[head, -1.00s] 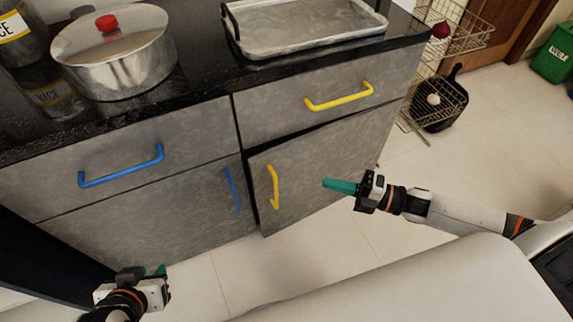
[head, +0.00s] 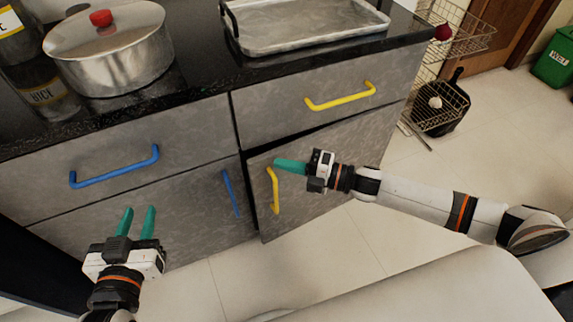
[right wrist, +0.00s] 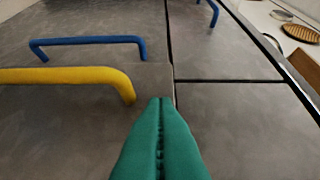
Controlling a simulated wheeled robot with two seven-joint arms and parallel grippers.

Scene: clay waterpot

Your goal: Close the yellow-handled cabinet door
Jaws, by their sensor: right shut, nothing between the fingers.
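The yellow-handled cabinet door (head: 335,170) is slightly ajar, with a dark gap along its top and left edges. Its upright yellow handle (head: 274,190) is near the door's left edge; it also shows in the right wrist view (right wrist: 70,77). My right gripper (head: 278,165) is shut and empty, its green fingertips in front of the door by the handle's top end. In the right wrist view the shut fingers (right wrist: 160,105) point at the door's edge, beside the yellow handle; I cannot tell if they touch. My left gripper (head: 137,212) is open and empty in front of the blue-handled cabinet.
A yellow-handled drawer (head: 340,97) is shut above the door. A blue-handled drawer (head: 115,165) and blue-handled door (head: 229,193) are at left. A pot (head: 110,55) and metal tray (head: 300,25) stand on the counter. A wire rack (head: 440,105) stands right.

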